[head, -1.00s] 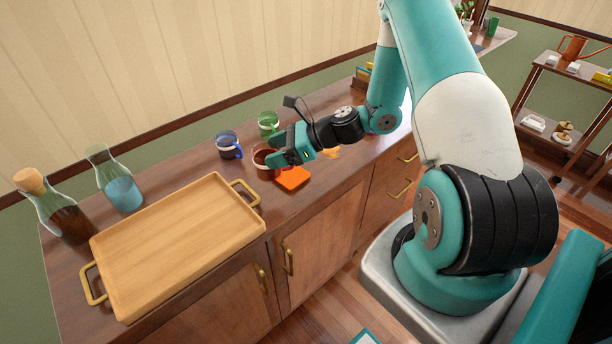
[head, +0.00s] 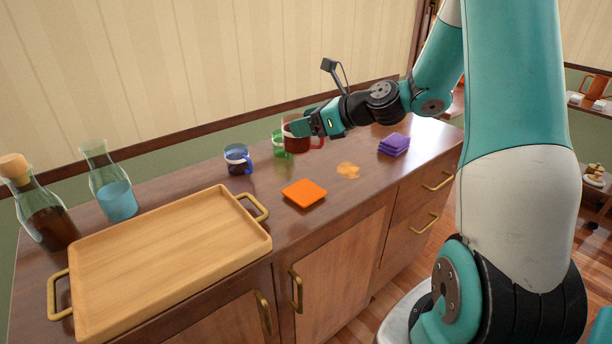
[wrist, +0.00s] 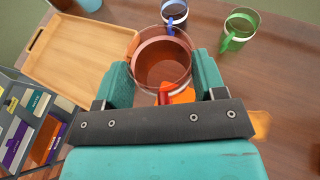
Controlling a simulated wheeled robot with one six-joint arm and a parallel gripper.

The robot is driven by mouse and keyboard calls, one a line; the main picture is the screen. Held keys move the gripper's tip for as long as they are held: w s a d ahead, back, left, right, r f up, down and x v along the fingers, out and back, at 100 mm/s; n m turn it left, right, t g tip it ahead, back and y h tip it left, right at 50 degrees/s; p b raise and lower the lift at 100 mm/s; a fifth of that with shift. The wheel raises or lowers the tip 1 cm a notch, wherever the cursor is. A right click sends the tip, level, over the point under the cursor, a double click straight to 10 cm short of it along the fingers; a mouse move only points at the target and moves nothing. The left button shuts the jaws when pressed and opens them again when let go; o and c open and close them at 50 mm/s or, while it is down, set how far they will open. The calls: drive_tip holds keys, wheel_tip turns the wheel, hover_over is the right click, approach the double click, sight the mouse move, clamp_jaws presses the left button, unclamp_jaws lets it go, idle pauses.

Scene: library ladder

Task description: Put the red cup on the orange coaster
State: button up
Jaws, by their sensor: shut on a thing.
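The red cup (head: 298,137) is held in my gripper (head: 312,124), raised above the counter in the head view. In the wrist view the red cup (wrist: 160,60) sits between the two fingers of my gripper (wrist: 163,78), with its open rim towards the camera. The orange coaster (head: 304,193) lies flat and bare on the counter, in front of and below the cup. In the wrist view part of the orange coaster (wrist: 183,96) shows below the cup; the rest is hidden by the cup and gripper.
A blue cup (head: 238,159) and a green cup (head: 279,143) stand behind the coaster. A wooden tray (head: 165,262) lies to the left, with two bottles behind it. An orange-yellow patch (head: 348,170) and purple coasters (head: 394,144) lie to the right.

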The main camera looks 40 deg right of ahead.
wheel_tip(320, 180, down, 12)
drive_tip(key=shift+r+b, duration=0.1)
drive_tip(key=shift+b, duration=0.8)
drive_tip(key=o, duration=1)
